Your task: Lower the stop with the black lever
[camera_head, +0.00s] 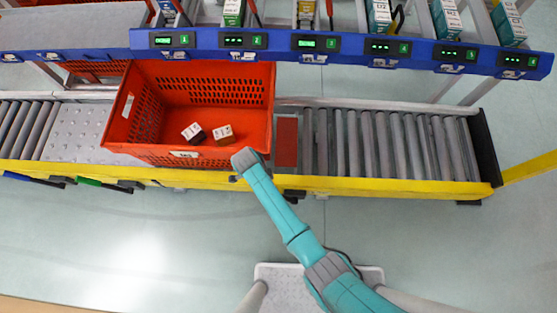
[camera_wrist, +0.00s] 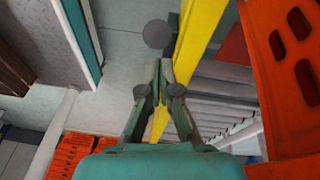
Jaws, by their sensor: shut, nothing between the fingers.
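A black lever (camera_head: 292,195) shows on the front of the yellow rail, right of my forearm, which may cover part of it. A red plate (camera_head: 286,140), apparently the stop, sits between the rollers just right of the orange tote (camera_head: 270,105); I cannot tell its height. My gripper (camera_wrist: 160,66) is shut and empty, alongside the yellow rail (camera_wrist: 196,40). A round dark grey knob (camera_wrist: 157,34) lies just beyond the fingertips in the wrist view. I cannot tell whether it belongs to the lever or whether the fingers touch it.
The orange tote holds two small boxes (camera_head: 209,133). Rollers (camera_head: 380,145) run empty to its right. Blue-handled (camera_head: 35,180) and green-handled (camera_head: 95,184) levers sit along the rail at left. A blue shelf edge with numbered displays (camera_head: 235,41) spans the back.

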